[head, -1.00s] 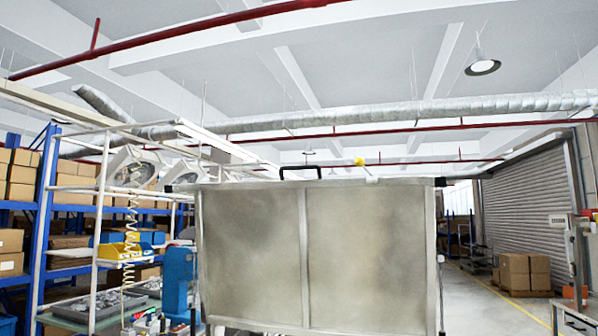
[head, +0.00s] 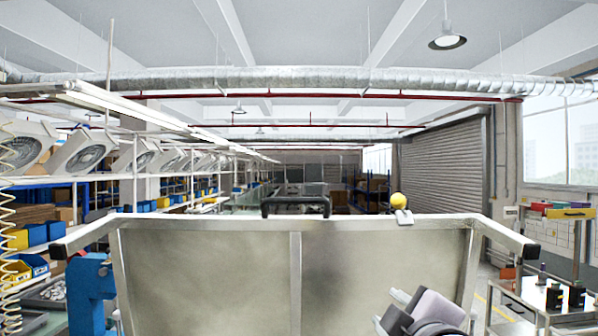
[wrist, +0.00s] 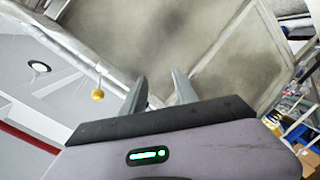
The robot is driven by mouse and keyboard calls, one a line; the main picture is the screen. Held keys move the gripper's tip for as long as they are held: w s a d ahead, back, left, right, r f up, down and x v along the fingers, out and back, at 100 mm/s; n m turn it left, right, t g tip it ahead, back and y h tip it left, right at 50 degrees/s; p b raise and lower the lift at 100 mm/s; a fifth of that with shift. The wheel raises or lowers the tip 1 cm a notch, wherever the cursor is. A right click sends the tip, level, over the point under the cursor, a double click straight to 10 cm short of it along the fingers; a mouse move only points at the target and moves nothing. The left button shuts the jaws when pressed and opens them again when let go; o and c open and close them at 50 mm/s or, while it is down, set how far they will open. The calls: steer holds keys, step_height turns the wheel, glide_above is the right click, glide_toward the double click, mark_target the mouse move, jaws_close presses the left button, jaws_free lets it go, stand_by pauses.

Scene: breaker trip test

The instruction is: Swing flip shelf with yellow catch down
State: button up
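The flip shelf (head: 200,262) is a framed grey metal panel with a middle rib. It stands raised in front of me in the head view and fills the upper middle of the wrist view (wrist: 205,38). A black handle (head: 296,204) sits on its top edge. The yellow catch (head: 398,201) is a round knob at the top edge, right of the handle; it also shows in the wrist view (wrist: 97,95). My gripper (head: 388,311) is low in front of the panel's right half, below the catch. Its fingers (wrist: 159,90) are apart with nothing between them.
A blue upright device (head: 90,293) stands at the left beside shelves with bins (head: 22,268). A trolley with black items (head: 553,296) stands at the right. The shelf's side arms (head: 505,240) end in black caps. An aisle lies beyond the panel.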

steer(key=w+a+r+n+y+p, duration=0.3)
steer(key=r+n+p, duration=0.15)
steer(key=r, duration=0.65)
steer(key=n+y+p, duration=0.3)
steer(key=n+y, duration=0.1)
steer(key=n, duration=0.3)
glide_toward(297, 202)
steer(key=p+x, duration=0.1)
steer(key=x, duration=1)
steer(key=shift+c, duration=0.3)
jaws_close()
